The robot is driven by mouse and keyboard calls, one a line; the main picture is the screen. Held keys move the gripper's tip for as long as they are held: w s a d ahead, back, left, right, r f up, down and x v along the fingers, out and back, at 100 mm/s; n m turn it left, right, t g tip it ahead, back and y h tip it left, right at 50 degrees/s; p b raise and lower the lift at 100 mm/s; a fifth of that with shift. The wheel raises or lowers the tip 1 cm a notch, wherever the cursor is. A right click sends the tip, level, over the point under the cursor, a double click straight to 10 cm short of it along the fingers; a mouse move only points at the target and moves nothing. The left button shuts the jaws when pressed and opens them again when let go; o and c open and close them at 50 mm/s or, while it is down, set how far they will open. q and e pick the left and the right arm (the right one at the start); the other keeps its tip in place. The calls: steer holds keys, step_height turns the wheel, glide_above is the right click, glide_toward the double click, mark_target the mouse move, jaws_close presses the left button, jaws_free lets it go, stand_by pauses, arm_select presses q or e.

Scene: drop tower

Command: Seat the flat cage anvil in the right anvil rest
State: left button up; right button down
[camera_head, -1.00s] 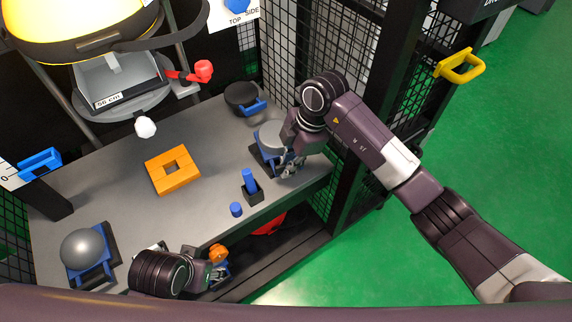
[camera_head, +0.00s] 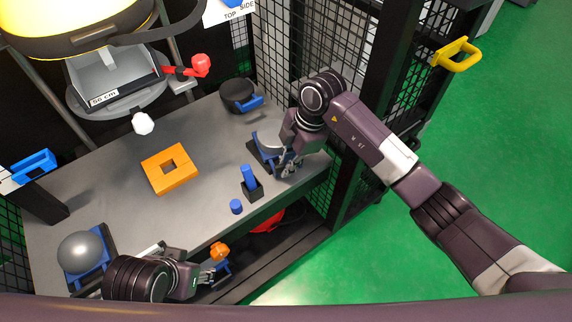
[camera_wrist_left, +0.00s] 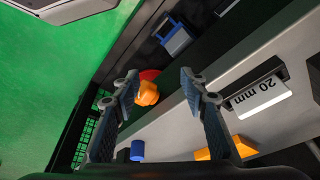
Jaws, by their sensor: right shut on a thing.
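My right gripper (camera_head: 287,163) is shut on the flat cage anvil (camera_head: 267,137), a grey disc with blue parts, at the right of the bench. The right anvil rest (camera_head: 258,154) is a dark base under and beside it, partly hidden by the gripper. I cannot tell whether the anvil touches the rest. My left gripper (camera_head: 212,270) is over the bench's front edge. In the left wrist view its fingers (camera_wrist_left: 160,88) are spread, with no object gripped between them. An orange knob (camera_wrist_left: 148,93) shows beyond the fingers.
A grey dome anvil (camera_head: 82,250) sits at the bench's left. An orange square block (camera_head: 170,168) with a hole lies mid-bench. A blue peg in a holder (camera_head: 250,182) and a blue cylinder (camera_head: 236,207) stand near the front. A black disc (camera_head: 238,95) is behind.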

arm_select(q)
steer(key=shift+d+f, duration=0.1)
steer(key=shift+f, duration=0.05)
arm_select(e)
steer(key=shift+a, duration=0.1)
arm_select(q)
steer(key=shift+w+f, duration=0.15)
steer(key=shift+f, duration=0.05)
arm_select(e)
steer(key=shift+s+f, duration=0.1)
steer(key=shift+f, duration=0.05)
stand_by(0.3)
steer(key=c, duration=2)
jaws_free()
steer(key=shift+s, duration=0.1)
steer(key=shift+s+d+f, duration=0.15)
steer(key=shift+d+f, duration=0.05)
steer(key=shift+f, duration=0.1)
steer(key=v, duration=0.7)
steer(key=shift+r, duration=0.4)
